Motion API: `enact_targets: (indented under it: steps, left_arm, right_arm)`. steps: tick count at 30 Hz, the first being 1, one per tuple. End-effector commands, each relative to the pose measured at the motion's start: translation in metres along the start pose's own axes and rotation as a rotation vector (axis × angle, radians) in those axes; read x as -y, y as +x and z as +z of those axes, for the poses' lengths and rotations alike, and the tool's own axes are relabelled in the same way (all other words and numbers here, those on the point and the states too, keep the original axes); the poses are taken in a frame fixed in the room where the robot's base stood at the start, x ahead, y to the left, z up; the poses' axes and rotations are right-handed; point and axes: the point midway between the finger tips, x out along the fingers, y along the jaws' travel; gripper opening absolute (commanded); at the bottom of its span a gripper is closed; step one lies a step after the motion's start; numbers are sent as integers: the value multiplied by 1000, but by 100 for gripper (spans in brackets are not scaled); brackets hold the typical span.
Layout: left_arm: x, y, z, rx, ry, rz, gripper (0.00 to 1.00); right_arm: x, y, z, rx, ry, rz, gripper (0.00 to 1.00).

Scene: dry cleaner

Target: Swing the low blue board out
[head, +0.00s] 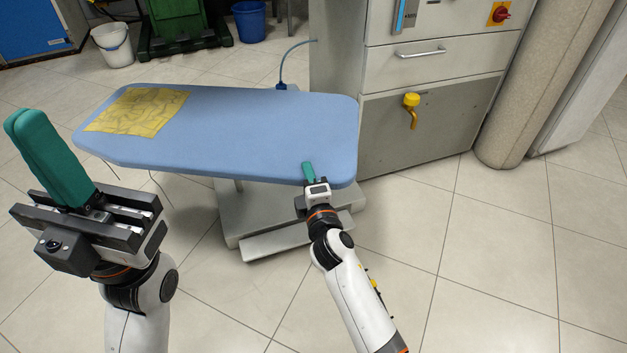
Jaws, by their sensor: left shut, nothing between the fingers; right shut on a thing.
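The low blue board (255,125) is a long padded ironing board, narrower and rounded at the left, standing low on a grey pedestal. A yellow patterned cloth (138,110) lies on its left part. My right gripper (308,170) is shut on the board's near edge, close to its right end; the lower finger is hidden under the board. My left gripper (45,150) is shut and empty, raised at the left of the view, in front of the board's left end and apart from it.
A grey cabinet (425,115) with a drawer and a yellow-handled valve (411,105) stands behind the board's right end. A beige column (545,80) is further right. A white bucket (113,45) and a blue bucket (249,20) stand behind. Tiled floor at front right is clear.

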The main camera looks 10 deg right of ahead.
Motion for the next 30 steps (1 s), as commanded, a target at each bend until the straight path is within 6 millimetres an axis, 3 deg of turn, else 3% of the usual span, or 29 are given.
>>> enact_targets:
  steps: [14,15,18,30]
  left_arm:
    - [0,1,-1,3,-1,1,0]
    - [0,0,-2,1,-1,1,0]
    - [0,0,-3,-2,-1,2,0]
    - [0,2,-3,-4,-2,3,0]
  right_arm:
    - [-4,-2,8,11,2,7,0]
    - [-4,-2,8,12,2,7,34]
    - [-4,-1,7,10,2,6,49]
    - [-1,-9,5,5,2,4,49]
